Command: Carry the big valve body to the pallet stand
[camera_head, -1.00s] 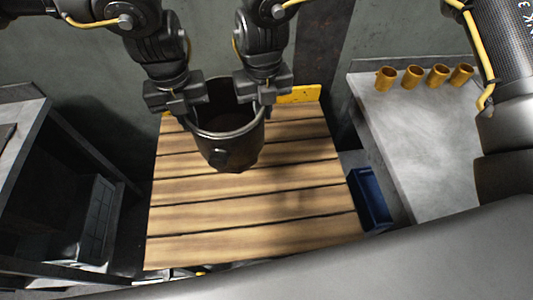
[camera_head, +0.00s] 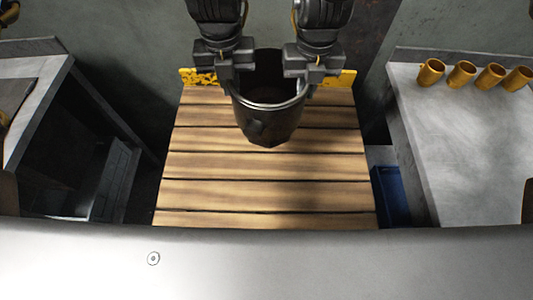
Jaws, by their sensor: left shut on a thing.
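The big valve body (camera_head: 268,122) is a dark, bucket-like metal part with an open top and a pale rim. It is at the far middle of the head view, over the far part of the pallet stand (camera_head: 262,194), whose top is wooden planks. My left gripper (camera_head: 234,72) is shut on the left side of its rim. My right gripper (camera_head: 309,72) is shut on the right side of its rim. The body looks upright or slightly tilted. I cannot tell whether its underside touches the planks. Its far side is partly hidden by my grippers.
A yellow edge strip (camera_head: 339,78) runs along the stand's far side. A grey table (camera_head: 455,140) at the right carries several brass cups (camera_head: 461,74). A blue bin (camera_head: 391,195) sits low between table and stand. A grey bench (camera_head: 40,85) is at the left. The near planks are clear.

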